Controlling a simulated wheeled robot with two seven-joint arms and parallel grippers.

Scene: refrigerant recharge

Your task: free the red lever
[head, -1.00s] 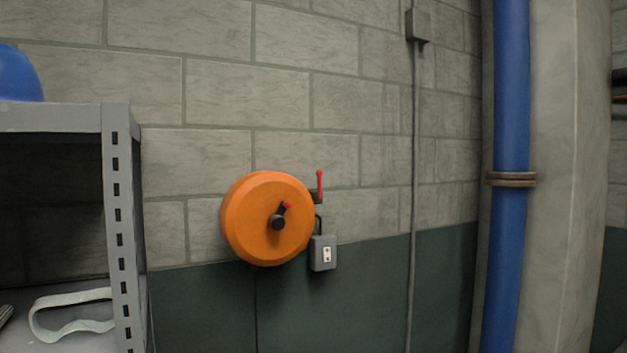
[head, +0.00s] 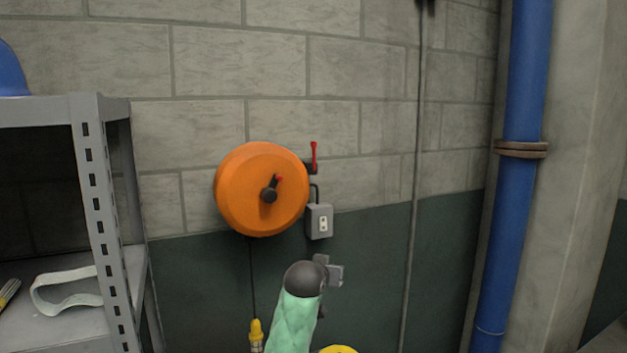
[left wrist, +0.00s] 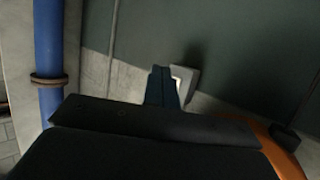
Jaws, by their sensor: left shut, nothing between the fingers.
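The red lever (head: 313,155) stands upright at the right side of an orange round housing (head: 262,190) on the wall. A grey box (head: 320,221) hangs on a dark loop just below the lever. The loop's contact with the lever is too small to tell. My left gripper (head: 322,260) is below the grey box, partly hidden by its own wrist. In the left wrist view its dark fingers (left wrist: 164,86) are shut and empty, overlapping the grey box (left wrist: 185,82) in the picture; contact cannot be told. My right gripper is not in view.
A grey shelf (head: 100,190) stands at the left with a pale strap (head: 66,292) on it. A blue pipe (head: 512,180) runs down the wall at the right.

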